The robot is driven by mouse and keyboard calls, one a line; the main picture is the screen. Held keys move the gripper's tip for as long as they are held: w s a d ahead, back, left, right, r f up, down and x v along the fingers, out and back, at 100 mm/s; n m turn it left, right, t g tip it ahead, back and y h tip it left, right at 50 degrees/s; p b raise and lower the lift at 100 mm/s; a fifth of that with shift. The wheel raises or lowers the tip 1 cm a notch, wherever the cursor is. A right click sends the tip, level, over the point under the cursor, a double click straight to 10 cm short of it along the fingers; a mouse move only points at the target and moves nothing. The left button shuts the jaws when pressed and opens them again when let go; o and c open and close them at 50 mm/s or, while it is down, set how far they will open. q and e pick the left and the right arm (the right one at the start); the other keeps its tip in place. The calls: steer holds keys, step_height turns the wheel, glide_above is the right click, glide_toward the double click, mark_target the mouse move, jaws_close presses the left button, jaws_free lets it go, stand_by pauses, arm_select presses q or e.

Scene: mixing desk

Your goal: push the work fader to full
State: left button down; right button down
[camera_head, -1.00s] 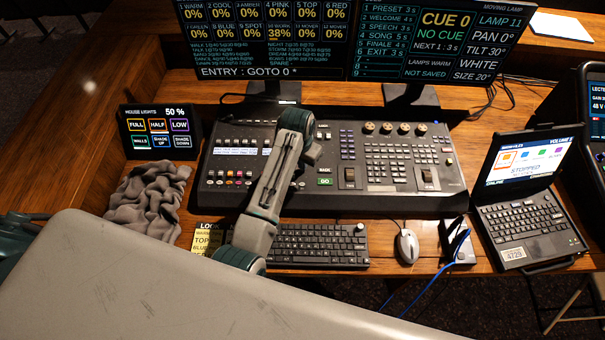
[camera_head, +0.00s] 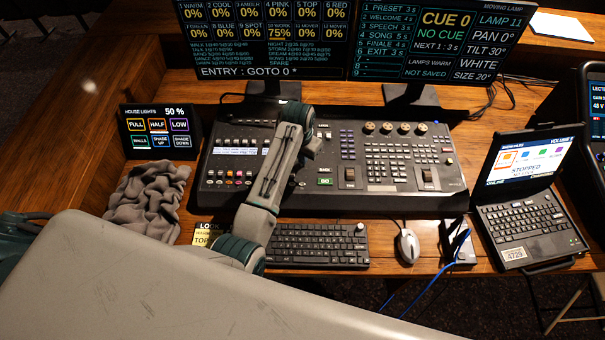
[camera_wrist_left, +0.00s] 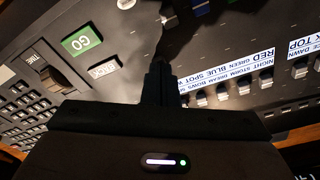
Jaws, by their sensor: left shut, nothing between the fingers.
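The black lighting console (camera_head: 385,203) lies in the middle of the desk with several faders and buttons. On the left monitor the work channel readout (camera_head: 280,34) shows 75%. My left arm reaches across the console, and its links hide part of the fader area in the head view. In the left wrist view my left gripper (camera_wrist_left: 160,86) is shut and empty, pointing down at the console among the faders. A label strip (camera_wrist_left: 232,78) with names such as RED, GREEN, BLUE and SPOT runs beside it. The work fader itself cannot be made out, hidden at the gripper. My right gripper is not seen.
The green GO button (camera_wrist_left: 82,41) is near the gripper. A keyboard (camera_head: 318,245), mouse (camera_head: 408,246) and laptop (camera_head: 528,225) stand in front and right. A crumpled grey cloth (camera_head: 147,195) and house lights panel (camera_head: 160,132) are at left.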

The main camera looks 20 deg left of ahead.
arm_select(q)
steer(key=shift+w+a+f, duration=0.1)
steer(key=shift+w+a, duration=0.05)
steer(key=shift+w, duration=0.2)
stand_by(0.3)
steer(key=shift+w+a, duration=0.1)
steer(key=shift+w, duration=0.3)
steer(key=shift+w+r+p, duration=0.1)
steer(key=shift+r+p, duration=0.35)
steer(key=shift+r, duration=2.1)
steer(key=shift+r, duration=0.1)
steer(key=shift+r, duration=2.4)
